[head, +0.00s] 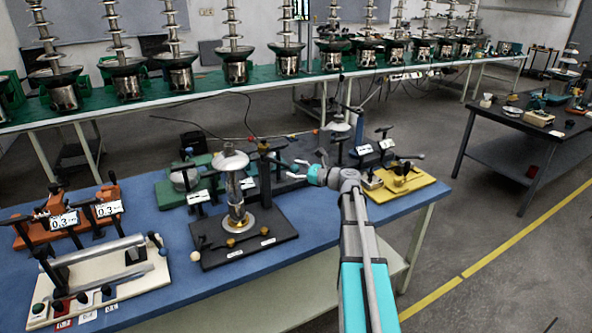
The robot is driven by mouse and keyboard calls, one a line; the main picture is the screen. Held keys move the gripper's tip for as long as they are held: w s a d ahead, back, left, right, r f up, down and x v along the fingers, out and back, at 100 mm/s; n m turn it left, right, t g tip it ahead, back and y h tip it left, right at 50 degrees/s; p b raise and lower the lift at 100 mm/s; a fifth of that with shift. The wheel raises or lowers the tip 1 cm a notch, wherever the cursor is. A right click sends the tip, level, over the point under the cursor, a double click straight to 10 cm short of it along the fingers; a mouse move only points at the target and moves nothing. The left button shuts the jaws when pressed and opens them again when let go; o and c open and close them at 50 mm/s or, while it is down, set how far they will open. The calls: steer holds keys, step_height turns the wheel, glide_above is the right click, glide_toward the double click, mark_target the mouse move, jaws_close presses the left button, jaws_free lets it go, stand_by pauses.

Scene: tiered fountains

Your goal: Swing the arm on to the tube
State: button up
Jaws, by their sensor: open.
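A silver tube (98,266) lies level on a cream fixture (125,285) at the front left of the blue table. Black handled clamps stand at its ends. An upright metal cylinder (236,208) with a pale domed cap stands on a black base plate (270,243) near the table's middle. A black post with an arm (264,160) stands behind it. I cannot tell for certain which part the task calls the tube. My gripper (299,169) is open and empty, pointing left above the table, to the right of the upright cylinder. My arm comes in from the bottom right.
An orange fixture (62,225) with "0.3" labels stands at the left. A green fixture (180,187) is behind the cylinder. A yellow fixture (405,188) is at the right end. Behind stands a long green-topped bench (190,92); a dark table (500,150) is at far right.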

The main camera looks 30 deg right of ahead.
jaws_close()
stand_by(0.3)
steer(key=shift+w+a, duration=0.15)
